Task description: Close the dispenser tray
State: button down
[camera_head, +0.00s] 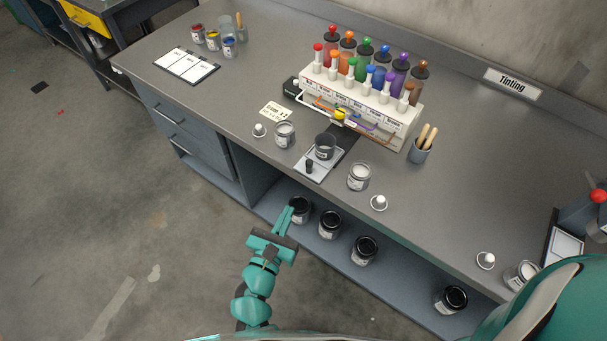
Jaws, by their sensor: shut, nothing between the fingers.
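The white tinting dispenser (362,108) stands at the back of the bench, with several coloured bottles and valves along it. Its light grey tray (312,172) lies pulled out in front on a dark slide (347,141). A dark cup (325,147) stands on the tray. A small black knob (309,166) is at its front end. My teal gripper (286,217) is in front of the bench, below and left of the tray and apart from it. Its fingers are together and appear empty, with their tips beside a can on the lower shelf.
Open cans (284,134) and (359,177) flank the tray, with a white lid (379,203) nearby. A stick holder (420,151) stands right of the dispenser. Black-topped cans (331,224) sit on the shelf below. The floor at left is mostly clear.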

jog(key=p, duration=0.2)
send_near(325, 152)
jog(key=a, duration=0.1)
jog(key=w+a, duration=0.1)
jog(key=shift+a+f, duration=0.15)
jog(key=shift+a, duration=0.1)
jog(key=shift+w+d+f+p, duration=0.2)
jog(key=shift+w+p, duration=0.1)
jog(key=shift+w, duration=0.15)
jog(key=shift+r, duration=0.1)
jog(key=shift+w+r, duration=0.1)
jog(key=shift+w, duration=0.05)
jog(key=w+d+p, duration=0.1)
jog(key=w+d, duration=0.1)
jog(key=w+d+p, duration=0.1)
jog(key=w, duration=0.2)
jog(key=w+d+p, duration=0.2)
jog(key=shift+w+d, duration=0.2)
jog(key=shift+d, duration=0.1)
jog(key=shift+d+r, duration=0.1)
jog(key=shift+r, duration=0.05)
jog(key=shift+s, duration=0.15)
